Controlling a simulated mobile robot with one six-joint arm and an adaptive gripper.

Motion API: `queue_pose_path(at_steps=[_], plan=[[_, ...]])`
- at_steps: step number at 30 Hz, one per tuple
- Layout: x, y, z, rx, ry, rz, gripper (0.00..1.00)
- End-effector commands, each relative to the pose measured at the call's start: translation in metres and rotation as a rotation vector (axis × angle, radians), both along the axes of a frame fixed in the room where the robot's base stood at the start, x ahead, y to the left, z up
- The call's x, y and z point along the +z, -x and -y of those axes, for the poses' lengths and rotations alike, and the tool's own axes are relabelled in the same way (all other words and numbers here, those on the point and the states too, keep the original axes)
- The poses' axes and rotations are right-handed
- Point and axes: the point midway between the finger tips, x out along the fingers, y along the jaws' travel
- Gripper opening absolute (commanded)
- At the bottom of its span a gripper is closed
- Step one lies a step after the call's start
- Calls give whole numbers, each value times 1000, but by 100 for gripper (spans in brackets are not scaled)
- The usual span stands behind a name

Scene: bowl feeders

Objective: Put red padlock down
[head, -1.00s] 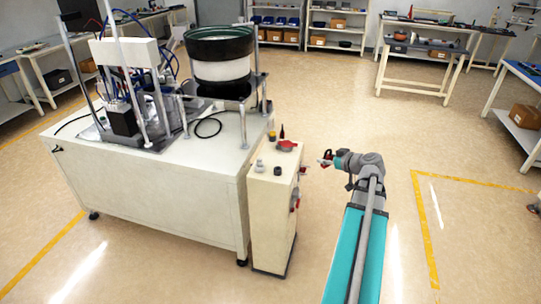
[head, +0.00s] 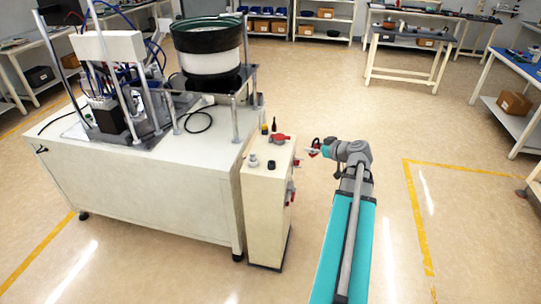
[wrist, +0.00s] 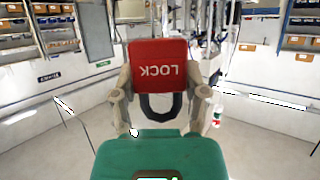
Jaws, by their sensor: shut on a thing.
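The red padlock (wrist: 160,66) is held between the two fingers of my gripper (wrist: 162,95) in the wrist view. Its red body with upside-down LOCK lettering faces the camera, and its dark shackle hangs below the body in that picture. In the head view the gripper (head: 318,148) is small, with the red padlock (head: 312,153) at its tip. It is in the air just right of a cream control cabinet (head: 267,208), apart from it in the picture.
The cabinet top carries a red part (head: 279,138), a dark bottle-like item (head: 273,125) and knobs (head: 253,161). A feeder bowl (head: 208,62) stands on the white machine bench (head: 150,175) at left. Worktables (head: 415,59) stand behind. The floor right of my arm is clear.

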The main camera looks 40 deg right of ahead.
Motion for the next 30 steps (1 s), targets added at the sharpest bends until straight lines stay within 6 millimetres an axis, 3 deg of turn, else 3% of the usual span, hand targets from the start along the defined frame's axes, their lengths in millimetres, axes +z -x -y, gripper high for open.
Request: queue_pose_path(at_steps=[14, 30], plan=[[-38, 1, 1, -1, -1, 0, 8], [-34, -5, 2, -201, 0, -1, 8]])
